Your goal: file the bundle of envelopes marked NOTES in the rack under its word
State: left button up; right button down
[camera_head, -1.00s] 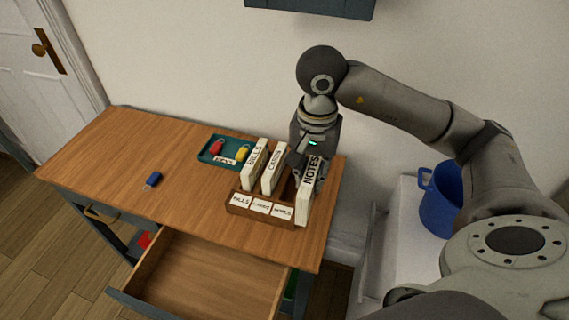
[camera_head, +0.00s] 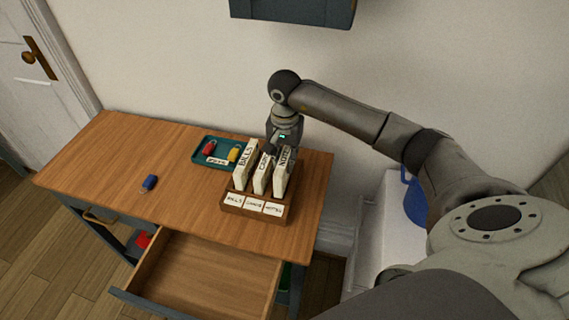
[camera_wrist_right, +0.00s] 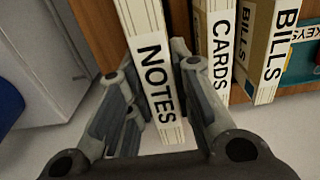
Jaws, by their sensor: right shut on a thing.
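The NOTES bundle (camera_head: 282,172) is a cream upright stack of envelopes with a black word on its label. It stands in line with the right-hand slot of the wooden rack (camera_head: 257,215), above the slot's NOTES label. My right gripper (camera_head: 284,148) is shut on it from behind and above; the bundle also shows between the fingers in the right wrist view (camera_wrist_right: 158,80). The CARDS bundle (camera_head: 262,173) is in the middle slot and the BILLS bundle (camera_head: 243,165) in the left one. Whether the NOTES bundle touches the slot's bottom is hidden. My left gripper is not in view.
A teal tray (camera_head: 199,157) with a red and a yellow key tag lies behind the rack's left side. A blue tag (camera_head: 150,183) lies on the desk (camera_head: 100,165). The front drawer (camera_head: 205,280) is open. A blue bucket (camera_head: 414,200) stands at right.

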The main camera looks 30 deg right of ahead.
jog(key=shift+w+f, duration=0.2)
jog(key=shift+f, duration=0.05)
notch_tip(320, 180, down, 2)
jog(key=shift+f+p, duration=0.1)
jog(key=shift+p, duration=0.8)
jog(key=shift+f, duration=0.45)
jog(key=shift+f+b, duration=0.25)
jog(key=shift+b, duration=0.05)
jog(key=c, duration=1.3)
grip_release()
jog(key=shift+r, duration=0.1)
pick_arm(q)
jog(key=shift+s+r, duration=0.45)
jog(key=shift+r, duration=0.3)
